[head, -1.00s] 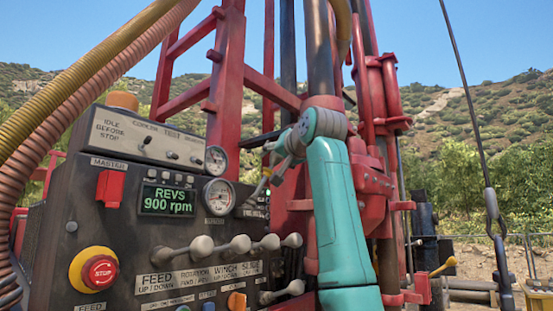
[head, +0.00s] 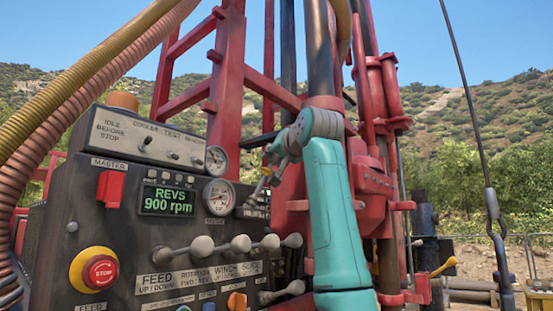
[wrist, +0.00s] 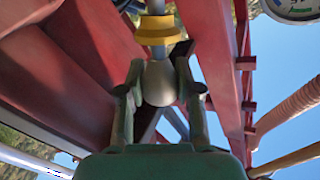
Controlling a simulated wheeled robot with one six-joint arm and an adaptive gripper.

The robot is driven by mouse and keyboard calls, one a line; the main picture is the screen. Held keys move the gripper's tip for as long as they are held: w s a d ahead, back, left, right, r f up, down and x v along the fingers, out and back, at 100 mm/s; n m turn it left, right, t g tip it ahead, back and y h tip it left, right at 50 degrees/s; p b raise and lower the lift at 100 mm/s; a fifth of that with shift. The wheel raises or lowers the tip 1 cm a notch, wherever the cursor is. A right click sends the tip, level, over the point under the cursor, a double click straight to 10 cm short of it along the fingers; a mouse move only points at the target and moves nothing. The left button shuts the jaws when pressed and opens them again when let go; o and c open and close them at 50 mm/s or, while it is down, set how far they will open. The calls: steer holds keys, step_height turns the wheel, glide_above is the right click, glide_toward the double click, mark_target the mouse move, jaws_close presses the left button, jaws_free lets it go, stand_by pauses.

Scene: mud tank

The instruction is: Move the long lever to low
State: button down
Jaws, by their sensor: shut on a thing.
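The long lever shows in the wrist view as a grey ball knob (wrist: 159,86) with a yellow collar (wrist: 158,30) on its rod. My gripper (wrist: 159,72) has one finger on each side of the knob and is shut on it. In the head view my gripper (head: 272,165) is at the right side of the control panel, beside the gauges. It partly hides the lever (head: 261,183), which slants up and right from the panel. The lever's position marks are too small to read.
The control panel (head: 52,242) carries a row of grey knobbed levers (head: 240,244), a red stop button (head: 100,271) and a display (head: 168,200) reading REVS 900 rpm. The red mast (head: 228,90) stands close behind my arm. Hoses (head: 75,95) arch at the left.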

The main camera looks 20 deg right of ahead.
steer(key=s+a+n+t+h, duration=0.2)
steer(key=s+a+n+t, duration=0.2)
steer(key=a, duration=0.4)
steer(key=shift+s+f+h, duration=0.2)
steer(key=shift+s+h, duration=0.1)
steer(key=shift+s, duration=0.5)
steer(key=shift+n, duration=0.3)
steer(key=c, duration=0.8)
jaws_free()
steer(key=shift+a, duration=0.1)
steer(key=shift+o, duration=0.2)
steer(key=shift+s, duration=0.1)
steer(key=v, duration=1.2)
steer(key=shift+f, duration=0.15)
